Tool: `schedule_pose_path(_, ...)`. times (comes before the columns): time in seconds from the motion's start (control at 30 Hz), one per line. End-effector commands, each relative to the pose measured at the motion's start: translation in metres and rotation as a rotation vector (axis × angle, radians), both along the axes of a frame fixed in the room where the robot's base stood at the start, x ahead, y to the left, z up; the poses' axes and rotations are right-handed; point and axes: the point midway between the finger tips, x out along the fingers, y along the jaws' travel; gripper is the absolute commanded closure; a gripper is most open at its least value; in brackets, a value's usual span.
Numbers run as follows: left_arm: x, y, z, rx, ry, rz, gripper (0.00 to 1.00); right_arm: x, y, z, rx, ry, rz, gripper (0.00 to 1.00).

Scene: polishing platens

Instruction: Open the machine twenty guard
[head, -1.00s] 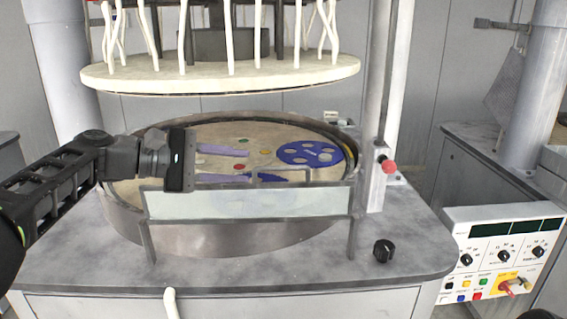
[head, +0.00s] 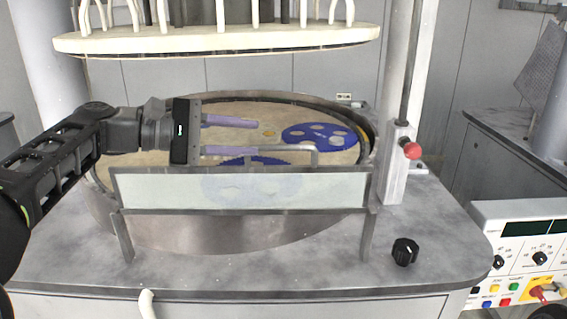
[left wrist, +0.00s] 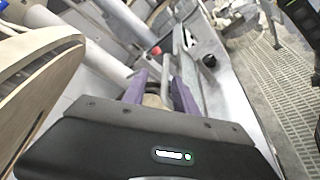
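The guard is a pale translucent panel (head: 240,190) in a grey frame, standing upright along the front of the round platen. A thin grey handle bar (head: 290,148) runs along its top. My left gripper (head: 257,138) reaches in from the left above the platen, just behind the panel. Its two purple fingers are spread and point right, the lower one in line with the handle bar. In the left wrist view the fingers (left wrist: 160,90) are apart, with the bar (left wrist: 170,65) near their tips. I cannot tell whether it lies between them. My right gripper is not in view.
The platen (head: 345,155) holds blue perforated discs (head: 320,135). A white upper plate (head: 220,40) hangs above. A post with a red knob (head: 411,150) stands right of the guard. A black knob (head: 404,251) is on the worktop, and a control panel (head: 520,245) is at right.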

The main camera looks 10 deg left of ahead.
Motion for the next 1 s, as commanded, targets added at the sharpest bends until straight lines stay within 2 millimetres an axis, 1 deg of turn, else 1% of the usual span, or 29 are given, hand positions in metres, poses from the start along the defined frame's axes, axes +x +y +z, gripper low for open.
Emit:
schedule_pose_path(0.03,0.000,0.000,-0.009,0.000,0.000,0.000,0.66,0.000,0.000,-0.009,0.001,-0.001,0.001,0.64)
schedule_pose_path(0.1,0.000,0.000,-0.017,0.000,0.000,0.000,0.66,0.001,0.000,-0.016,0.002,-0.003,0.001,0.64)
schedule_pose_path(0.5,0.000,0.000,-0.016,0.000,0.000,0.000,0.66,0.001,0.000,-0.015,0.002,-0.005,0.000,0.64)
schedule_pose_path(0.63,0.002,-0.003,-0.017,0.000,0.000,-0.001,0.66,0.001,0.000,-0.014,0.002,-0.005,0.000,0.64)
schedule_pose_path(0.77,0.008,-0.013,-0.019,0.000,0.002,-0.002,0.66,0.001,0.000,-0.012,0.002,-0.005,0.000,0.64)
schedule_pose_path(1.0,0.027,-0.044,-0.027,-0.001,0.002,-0.003,0.66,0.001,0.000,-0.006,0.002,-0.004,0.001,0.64)
